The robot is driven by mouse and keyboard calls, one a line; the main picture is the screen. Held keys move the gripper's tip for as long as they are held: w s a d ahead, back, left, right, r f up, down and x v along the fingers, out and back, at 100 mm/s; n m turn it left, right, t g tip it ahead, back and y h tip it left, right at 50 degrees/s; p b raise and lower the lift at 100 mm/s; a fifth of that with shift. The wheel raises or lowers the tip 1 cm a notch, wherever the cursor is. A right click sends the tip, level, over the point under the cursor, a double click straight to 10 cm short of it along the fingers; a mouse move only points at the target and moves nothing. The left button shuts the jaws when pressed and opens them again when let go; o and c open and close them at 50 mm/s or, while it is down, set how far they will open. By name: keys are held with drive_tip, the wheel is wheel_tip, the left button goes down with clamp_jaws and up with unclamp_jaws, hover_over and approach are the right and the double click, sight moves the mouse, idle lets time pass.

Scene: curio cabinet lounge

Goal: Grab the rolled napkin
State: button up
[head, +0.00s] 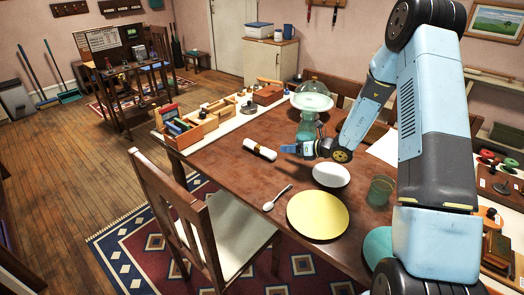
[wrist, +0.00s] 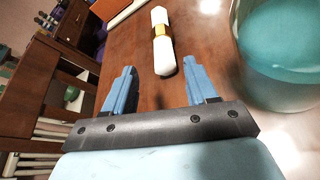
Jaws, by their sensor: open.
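The rolled napkin (head: 260,150) is a white roll with a band around it, lying on the brown wooden table (head: 222,152). In the wrist view the napkin (wrist: 160,55) lies ahead of my gripper, its gold band near the middle. My gripper (head: 284,150) is to the right of the napkin in the head view, fingers pointing toward it. In the wrist view my gripper (wrist: 160,82) has its two blue fingers apart, with nothing held between them. The napkin's near end shows just beyond the fingertips, roughly in line with the gap.
A teal glass vessel (wrist: 283,60) stands close on the right of my gripper in the wrist view. A white bowl (head: 331,175), yellow plate (head: 318,215), spoon (head: 277,198) and green cup (head: 381,190) are nearby. A wooden organizer (head: 190,130) sits at the table's left end.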

sight(265, 148)
drive_tip(key=x, duration=0.7)
drive_tip(key=shift+x, duration=2.65)
drive_tip(key=shift+f, duration=0.1)
drive_tip(key=shift+c, duration=0.4)
drive_tip(key=c, duration=0.8)
